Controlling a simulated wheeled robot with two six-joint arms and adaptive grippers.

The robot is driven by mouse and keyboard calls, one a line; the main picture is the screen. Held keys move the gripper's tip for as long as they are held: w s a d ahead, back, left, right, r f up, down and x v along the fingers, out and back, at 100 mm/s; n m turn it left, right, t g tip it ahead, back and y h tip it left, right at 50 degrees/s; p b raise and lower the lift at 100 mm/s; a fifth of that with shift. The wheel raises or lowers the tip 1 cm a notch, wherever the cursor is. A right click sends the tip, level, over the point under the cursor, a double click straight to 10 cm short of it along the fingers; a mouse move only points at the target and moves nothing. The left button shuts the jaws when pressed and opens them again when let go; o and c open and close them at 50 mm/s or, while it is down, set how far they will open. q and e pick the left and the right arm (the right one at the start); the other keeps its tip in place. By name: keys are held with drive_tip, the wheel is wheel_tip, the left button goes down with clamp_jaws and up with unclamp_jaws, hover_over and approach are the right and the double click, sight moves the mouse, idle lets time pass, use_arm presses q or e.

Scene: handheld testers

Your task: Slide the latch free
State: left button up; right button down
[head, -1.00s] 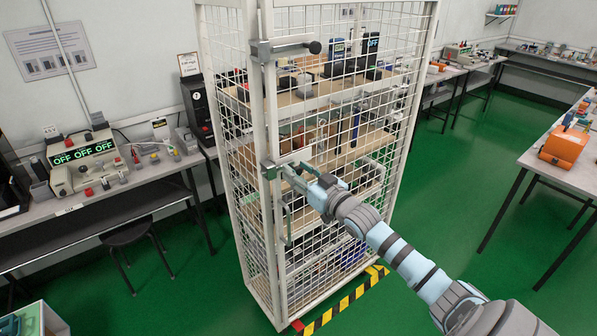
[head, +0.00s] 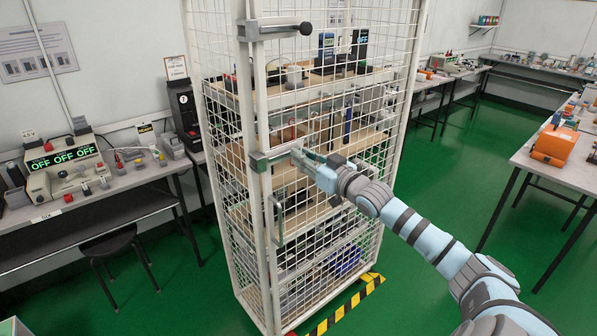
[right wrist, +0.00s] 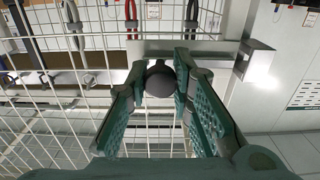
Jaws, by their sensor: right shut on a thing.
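A tall white mesh cage (head: 224,120) has two grey sliding latches on its front edge. The upper latch (head: 272,24) ends in a dark knob. The lower latch (head: 276,157) has its bar showing to the right of its bracket. My right gripper (head: 302,156) is at that bar's right end. In the right wrist view its green fingers (right wrist: 160,90) are shut on the dark round latch knob (right wrist: 160,78), and the grey bar (right wrist: 210,50) runs right to a bracket (right wrist: 256,60). My left gripper is not in view.
A grey door handle (head: 279,218) sits below the lower latch. Handheld testers and tools stand on the cage shelves. Benches stand to the left (head: 110,190) and right (head: 540,160). A yellow-black floor strip (head: 345,305) borders the cage. Green floor is clear at right.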

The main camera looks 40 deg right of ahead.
drive_tip(key=c, duration=1.8)
unclamp_jaws()
drive_tip(key=shift+w, duration=0.1)
drive_tip(key=o, duration=0.4)
drive_tip(key=shift+d+f, duration=0.1)
drive_tip(key=shift+d, duration=0.15)
wheel_tip(320, 180, up, 10)
drive_tip(key=shift+r, duration=0.1)
